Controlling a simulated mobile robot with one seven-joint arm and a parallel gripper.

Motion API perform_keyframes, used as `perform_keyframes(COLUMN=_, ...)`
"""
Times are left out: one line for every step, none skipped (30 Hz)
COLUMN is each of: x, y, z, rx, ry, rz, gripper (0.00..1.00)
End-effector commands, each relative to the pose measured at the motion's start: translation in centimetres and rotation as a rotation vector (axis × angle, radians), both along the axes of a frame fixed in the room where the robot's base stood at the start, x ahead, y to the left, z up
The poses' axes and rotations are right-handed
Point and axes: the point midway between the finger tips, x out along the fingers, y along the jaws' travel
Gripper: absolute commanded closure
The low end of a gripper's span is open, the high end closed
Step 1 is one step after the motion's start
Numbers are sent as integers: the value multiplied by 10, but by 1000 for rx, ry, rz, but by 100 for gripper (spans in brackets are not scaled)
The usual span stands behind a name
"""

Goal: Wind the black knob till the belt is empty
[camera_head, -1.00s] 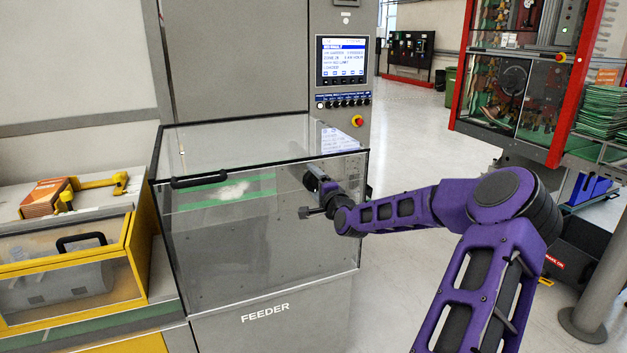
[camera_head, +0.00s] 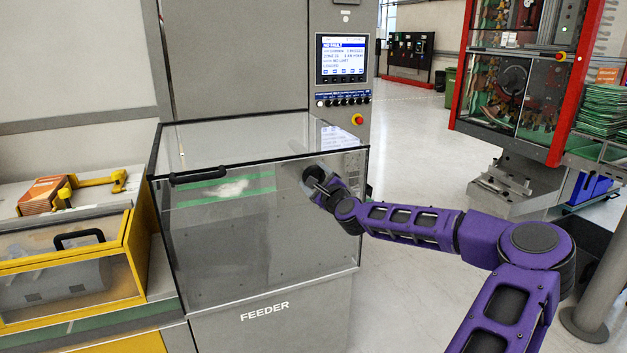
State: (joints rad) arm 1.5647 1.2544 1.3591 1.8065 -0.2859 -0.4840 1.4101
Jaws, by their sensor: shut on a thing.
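The feeder (camera_head: 255,265) is a grey cabinet with a clear hood. Inside it a green belt (camera_head: 190,203) shows through the hood, with a whitish, blurred item (camera_head: 231,188) on it. My gripper (camera_head: 318,184) is at the right part of the feeder's front and is shut on a dark round part, which looks like the black knob (camera_head: 309,173). The jaws and wrist partly hide the knob, and fine contact is too small to see.
A control panel with a lit screen (camera_head: 342,59) and a red button (camera_head: 357,119) stands behind the feeder. A yellow-framed box (camera_head: 131,255) is at the left. A red-framed machine (camera_head: 562,100) stands at the right. Open floor lies between.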

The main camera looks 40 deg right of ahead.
Motion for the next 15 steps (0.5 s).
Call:
perform_keyframes(x=0, y=1, z=-1, rx=23, ry=-5, rz=2, gripper=77)
perform_keyframes(x=0, y=1, z=-1, rx=33, ry=-8, rz=1, gripper=77)
perform_keyframes(x=0, y=1, z=0, rx=47, ry=-11, rz=1, gripper=77)
perform_keyframes(x=0, y=1, z=0, rx=54, ry=-13, rz=1, gripper=77)
perform_keyframes(x=0, y=1, z=0, rx=61, ry=-15, rz=1, gripper=77)
perform_keyframes(x=0, y=1, z=0, rx=69, ry=-17, rz=1, gripper=77)
perform_keyframes(x=0, y=1, z=0, rx=75, ry=-18, rz=1, gripper=77)
perform_keyframes(x=0, y=1, z=0, rx=80, ry=-19, rz=1, gripper=77)
perform_keyframes(x=0, y=1, z=0, rx=85, ry=-20, rz=2, gripper=77)
perform_keyframes(x=0, y=0, z=0, rx=88, ry=-20, rz=2, gripper=77)
perform_keyframes(x=0, y=0, z=0, rx=90, ry=-21, rz=2, gripper=77)
perform_keyframes(x=0, y=1, z=0, rx=92, ry=-21, rz=2, gripper=77)
perform_keyframes(x=0, y=0, z=0, rx=93, ry=-21, rz=1, gripper=77)
perform_keyframes(x=0, y=1, z=0, rx=93, ry=-22, rz=2, gripper=77)
perform_keyframes(x=0, y=1, z=0, rx=94, ry=-22, rz=2, gripper=77)
